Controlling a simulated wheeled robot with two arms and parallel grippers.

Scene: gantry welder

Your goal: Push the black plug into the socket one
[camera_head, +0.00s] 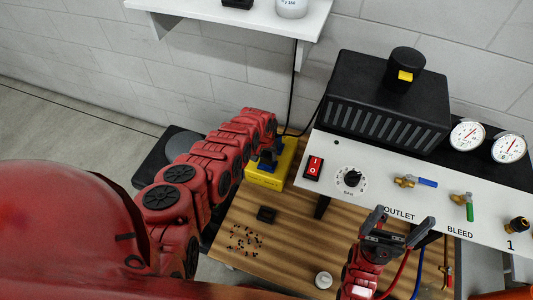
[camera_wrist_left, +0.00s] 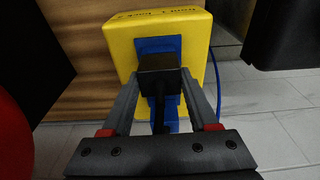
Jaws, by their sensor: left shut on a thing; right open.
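In the left wrist view, my left gripper (camera_wrist_left: 160,84) is shut on the black plug (camera_wrist_left: 157,73), with one finger on each side. A dark cable runs from the plug back toward the gripper. The plug lies over a blue socket (camera_wrist_left: 160,46) on a yellow box (camera_wrist_left: 120,35); I cannot tell how deep it sits. The yellow box (camera_head: 268,179) also shows in the head view, at the end of my left arm, which partly hides it. My right gripper (camera_head: 402,222) is open and empty in front of the white panel. The writing on the box is unclear.
The yellow box stands on a striped wooden table (camera_head: 268,235), beside a white panel (camera_head: 385,195) with a red switch (camera_head: 314,166), knob (camera_head: 351,179) and valves. A small black block (camera_head: 266,214) and scattered dark bits lie in front. A black vented unit (camera_head: 385,100) stands behind.

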